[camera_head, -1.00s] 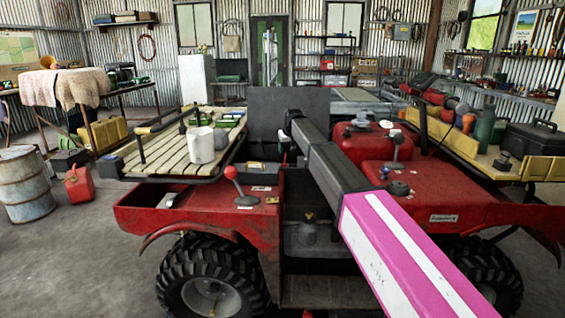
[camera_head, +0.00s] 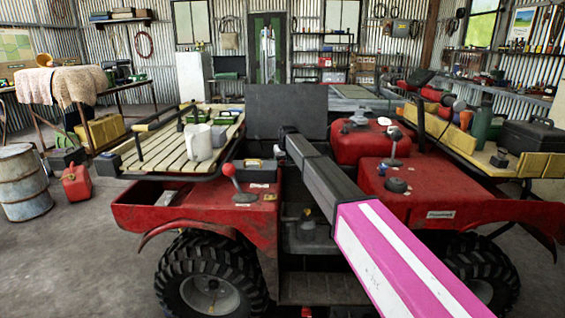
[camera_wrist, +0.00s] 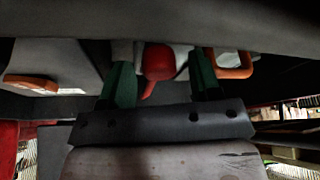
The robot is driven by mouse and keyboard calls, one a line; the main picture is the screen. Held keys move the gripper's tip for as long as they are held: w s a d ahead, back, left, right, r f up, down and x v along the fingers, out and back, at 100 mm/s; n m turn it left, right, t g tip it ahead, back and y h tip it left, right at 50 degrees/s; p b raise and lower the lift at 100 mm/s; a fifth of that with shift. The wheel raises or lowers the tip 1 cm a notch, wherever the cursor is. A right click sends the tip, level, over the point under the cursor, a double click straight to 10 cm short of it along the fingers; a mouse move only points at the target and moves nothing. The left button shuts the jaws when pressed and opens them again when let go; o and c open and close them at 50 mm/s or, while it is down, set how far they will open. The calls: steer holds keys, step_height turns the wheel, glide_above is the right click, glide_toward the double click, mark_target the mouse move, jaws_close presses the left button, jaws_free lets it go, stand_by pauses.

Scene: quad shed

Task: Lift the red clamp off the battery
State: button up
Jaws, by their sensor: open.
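In the wrist view, the two green fingers of my gripper (camera_wrist: 161,82) are open and point away from the camera. A red rounded piece (camera_wrist: 158,62), which looks like the red clamp, shows between them, with a thin red part reaching down toward the left finger. I cannot tell whether either finger touches it. Pale grey surfaces lie behind it; I cannot make out the battery for sure. In the head view, my gripper is hidden behind my arm, over the middle of the red quad (camera_head: 425,190).
An orange loop (camera_wrist: 232,66) is close to the right finger, and an orange piece (camera_wrist: 32,83) lies left. A dark overhang crosses the top of the wrist view. A red-knobbed lever (camera_head: 232,180) and a slatted rack (camera_head: 165,155) with a white jug (camera_head: 205,142) are left of my arm.

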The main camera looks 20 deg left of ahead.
jaws_close()
steer(key=shift+w+r+g, duration=0.2)
steer(key=shift+r+g, duration=0.2)
steer(key=shift+r, duration=0.25)
steer(key=r+g, duration=0.1)
steer(key=r, duration=0.1)
steer(key=w+r+g, duration=0.1)
steer(key=shift+a+r+h, duration=0.2)
steer(key=shift+r+h, duration=0.2)
steer(key=w+a+r, duration=0.1)
steer(key=w+r, duration=0.4)
steer(key=r, duration=0.1)
steer(key=shift+r, duration=0.35)
jaws_free()
steer(key=shift+w+d+f, duration=0.1)
